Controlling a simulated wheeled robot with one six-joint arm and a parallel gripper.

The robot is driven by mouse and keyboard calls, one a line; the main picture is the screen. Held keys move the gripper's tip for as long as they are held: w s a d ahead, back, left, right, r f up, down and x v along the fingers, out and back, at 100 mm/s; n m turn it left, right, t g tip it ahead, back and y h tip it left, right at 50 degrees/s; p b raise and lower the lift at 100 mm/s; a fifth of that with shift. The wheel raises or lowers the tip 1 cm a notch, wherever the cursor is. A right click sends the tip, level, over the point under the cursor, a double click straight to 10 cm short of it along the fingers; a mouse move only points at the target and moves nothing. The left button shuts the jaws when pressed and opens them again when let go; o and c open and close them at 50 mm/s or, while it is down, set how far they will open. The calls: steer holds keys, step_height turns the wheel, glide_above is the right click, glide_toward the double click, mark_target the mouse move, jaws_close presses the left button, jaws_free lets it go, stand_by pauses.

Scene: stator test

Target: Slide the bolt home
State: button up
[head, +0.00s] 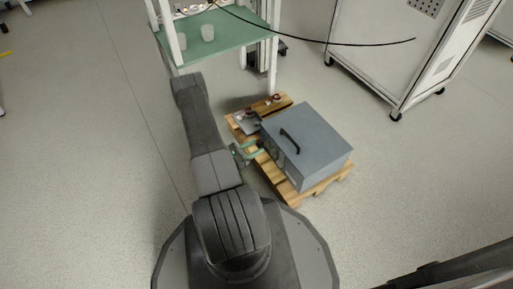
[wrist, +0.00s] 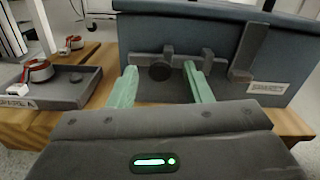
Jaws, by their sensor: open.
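A blue-grey metal box (head: 318,135) with a black handle (head: 290,140) on top sits on a wooden pallet. In the wrist view its front face (wrist: 225,88) carries a dark grey sliding bolt (wrist: 187,61) with a round dark knob (wrist: 160,72). A taller upright bracket (wrist: 247,52) stands to the bolt's right. My gripper (head: 254,148) is at the box's front face. Its two pale green fingers are apart, one left and one right of the knob in the wrist view. I cannot tell whether either finger touches it.
A grey tray (wrist: 70,92) with a red-rimmed round part (wrist: 38,70) lies on the pallet (wrist: 102,58) left of the box. Another such part (wrist: 74,43) sits behind. A green-shelved rack (head: 235,35) and a white cabinet (head: 385,60) stand beyond. Floor at left is clear.

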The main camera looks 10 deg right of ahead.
mark_target(268, 148)
steer(key=shift+w+d, duration=0.2)
steer(key=shift+d, duration=0.5)
jaws_close()
steer(key=shift+s+d, duration=0.35)
steer(key=shift+s, duration=0.5)
steer(key=shift+s+d, duration=0.3)
steer(key=shift+s, duration=0.55)
jaws_free()
steer(key=shift+a, duration=0.1)
steer(key=shift+s+a+p, duration=0.15)
steer(key=shift+a+p, duration=0.25)
steer(key=shift+a, duration=0.15)
steer(key=p+v, duration=0.3)
steer(key=v, duration=0.9)
steer(key=shift+a, duration=0.25)
steer(key=shift+s+d, duration=0.15)
